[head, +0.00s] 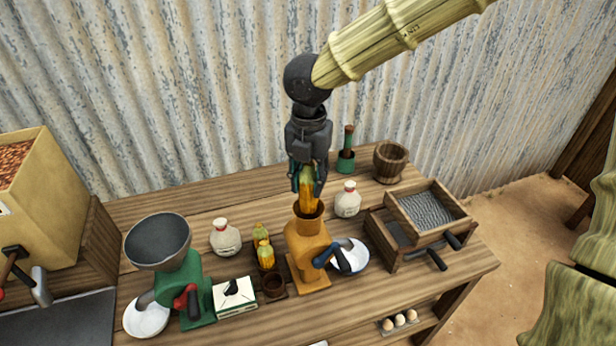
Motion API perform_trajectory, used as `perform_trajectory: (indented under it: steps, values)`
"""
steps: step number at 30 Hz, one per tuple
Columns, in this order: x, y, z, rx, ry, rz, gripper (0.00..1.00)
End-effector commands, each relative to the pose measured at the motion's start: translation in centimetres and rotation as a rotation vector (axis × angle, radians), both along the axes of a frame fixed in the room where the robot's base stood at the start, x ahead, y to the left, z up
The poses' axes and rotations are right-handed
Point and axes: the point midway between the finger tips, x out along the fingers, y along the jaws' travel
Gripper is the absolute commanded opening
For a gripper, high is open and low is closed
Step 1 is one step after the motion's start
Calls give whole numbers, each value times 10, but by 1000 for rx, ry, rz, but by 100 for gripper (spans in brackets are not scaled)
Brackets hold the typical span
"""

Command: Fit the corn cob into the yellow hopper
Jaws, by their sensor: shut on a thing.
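My gripper (307,181) is shut on a yellow corn cob (308,191) and points straight down above the yellow hopper (304,225). The cob hangs about upright, and its lower end is at the hopper's round mouth. I cannot tell how far inside the rim it reaches. The hopper tops a yellow hand mill with a dark crank on its right side. More corn cobs (265,255) stand in a dark holder to the left of the mill.
A green mill with a grey hopper (158,241) stands at the left. Wooden sieve boxes (427,211) and a mortar (389,162) are at the right.

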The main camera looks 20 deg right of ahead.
Motion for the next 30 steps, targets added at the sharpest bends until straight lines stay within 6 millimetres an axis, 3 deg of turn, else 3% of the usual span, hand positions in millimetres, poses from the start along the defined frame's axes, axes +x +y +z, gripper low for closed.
perform_trajectory:
  steps: [30]
  values:
    - [0, 0, -19, 0, 0, 0, 8]
